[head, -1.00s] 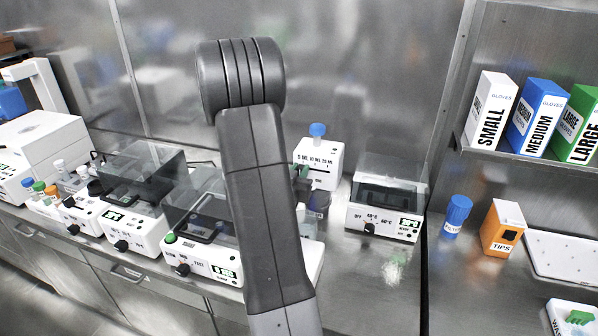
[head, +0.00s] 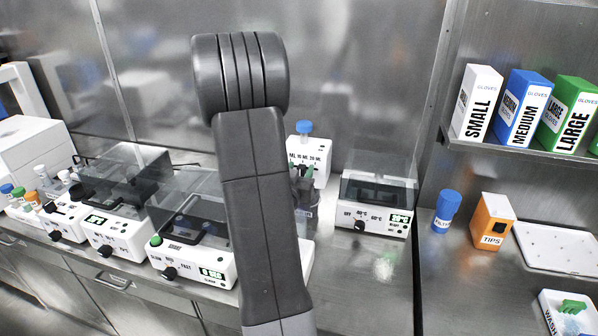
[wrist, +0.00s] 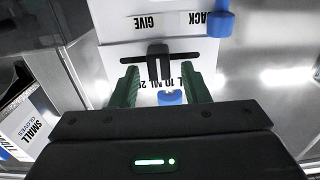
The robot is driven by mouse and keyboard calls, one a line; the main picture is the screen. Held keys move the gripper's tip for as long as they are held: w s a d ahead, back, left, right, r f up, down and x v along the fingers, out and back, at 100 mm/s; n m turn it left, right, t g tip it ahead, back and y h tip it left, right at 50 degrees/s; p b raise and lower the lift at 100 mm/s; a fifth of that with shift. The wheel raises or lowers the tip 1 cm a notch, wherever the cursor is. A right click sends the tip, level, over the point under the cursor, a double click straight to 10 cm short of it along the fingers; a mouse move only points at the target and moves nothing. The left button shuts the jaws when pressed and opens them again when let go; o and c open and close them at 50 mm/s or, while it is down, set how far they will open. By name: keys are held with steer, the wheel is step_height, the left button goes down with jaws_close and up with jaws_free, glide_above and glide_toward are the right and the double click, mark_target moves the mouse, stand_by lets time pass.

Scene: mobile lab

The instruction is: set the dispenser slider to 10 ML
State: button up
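The dispenser (head: 318,150) is a white box with a blue cap (head: 304,127) on top and a printed ML scale on its front, standing at the back of the bench. In the wrist view, its black slider knob (wrist: 158,64) sits near the middle of a dark horizontal slot (wrist: 184,58). The scale print beside the slot is partly covered, so the exact setting is hard to read. My gripper (wrist: 160,76) is open, with one green finger on each side of the knob and a gap to both. In the head view, my arm hides most of the gripper.
A white heater box with a clear lid (head: 376,205) stands close to the right of the dispenser. Lidded devices (head: 190,245) stand to the left. A blue bottle (head: 446,212) and orange tips box (head: 492,222) are further right. Bare bench lies before the heater.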

steer(key=b+v, duration=0.2)
steer(key=v, duration=1.2)
steer(key=shift+w+d, duration=0.1)
steer(key=shift+w, duration=0.1)
steer(key=p+x, duration=0.2)
steer(key=x, duration=1.1)
steer(key=shift+w+a, duration=0.25)
steer(key=shift+w, duration=0.15)
steer(key=shift+s, duration=0.1)
